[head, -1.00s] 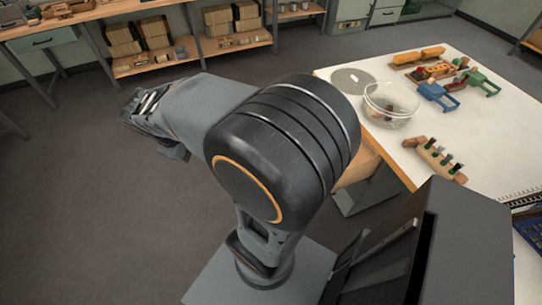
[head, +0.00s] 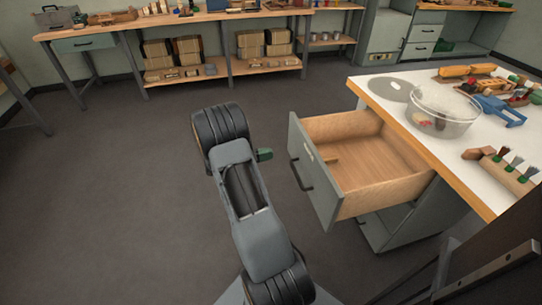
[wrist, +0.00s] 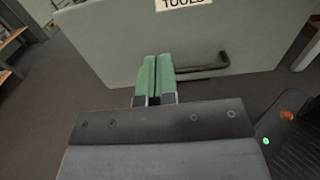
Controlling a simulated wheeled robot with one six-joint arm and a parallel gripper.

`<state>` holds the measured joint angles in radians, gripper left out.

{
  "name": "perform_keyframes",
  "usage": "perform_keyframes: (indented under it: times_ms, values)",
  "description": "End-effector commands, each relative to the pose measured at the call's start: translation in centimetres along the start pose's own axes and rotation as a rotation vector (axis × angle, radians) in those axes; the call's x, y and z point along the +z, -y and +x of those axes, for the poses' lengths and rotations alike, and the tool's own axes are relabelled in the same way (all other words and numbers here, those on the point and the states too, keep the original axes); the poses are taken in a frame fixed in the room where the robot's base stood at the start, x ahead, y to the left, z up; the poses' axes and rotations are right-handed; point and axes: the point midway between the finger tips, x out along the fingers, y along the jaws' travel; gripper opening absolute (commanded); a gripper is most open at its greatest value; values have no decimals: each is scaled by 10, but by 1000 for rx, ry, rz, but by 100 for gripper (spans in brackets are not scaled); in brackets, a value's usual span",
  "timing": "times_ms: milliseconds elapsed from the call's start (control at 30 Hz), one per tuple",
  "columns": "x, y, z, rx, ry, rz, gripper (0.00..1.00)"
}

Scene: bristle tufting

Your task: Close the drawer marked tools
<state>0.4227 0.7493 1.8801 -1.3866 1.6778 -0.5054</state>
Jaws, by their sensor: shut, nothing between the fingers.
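The tools drawer (head: 318,187) stands pulled open from the white-topped table in the head view. Its wooden inside holds a small wooden piece near the front. In the wrist view the drawer's grey front (wrist: 115,40) fills the upper part, with a label reading TOOLS (wrist: 183,3) and a dark bar handle (wrist: 205,68). My gripper (wrist: 155,60) shows green fingertips pressed together with nothing between them. It points at the drawer front, left of most of the handle. In the head view my gripper (head: 264,154) is a green tip just left of the drawer front, apparently a small gap away.
The white-topped table (head: 400,104) holds a glass bowl (head: 442,110), a grey disc (head: 390,88), a wooden block with brushes (head: 503,170) and a blue clamp (head: 500,110). Shelves with cartons (head: 172,55) stand at the back.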

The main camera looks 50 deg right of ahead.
Motion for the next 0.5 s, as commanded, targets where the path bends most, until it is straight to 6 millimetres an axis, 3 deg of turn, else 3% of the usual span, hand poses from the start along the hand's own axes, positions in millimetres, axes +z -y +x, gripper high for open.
perform_keyframes:
  times_ms: [200,500]
  values:
    - [-1,1,44,-6,-3,2,0]
    - [-1,1,92,-4,-3,3,0]
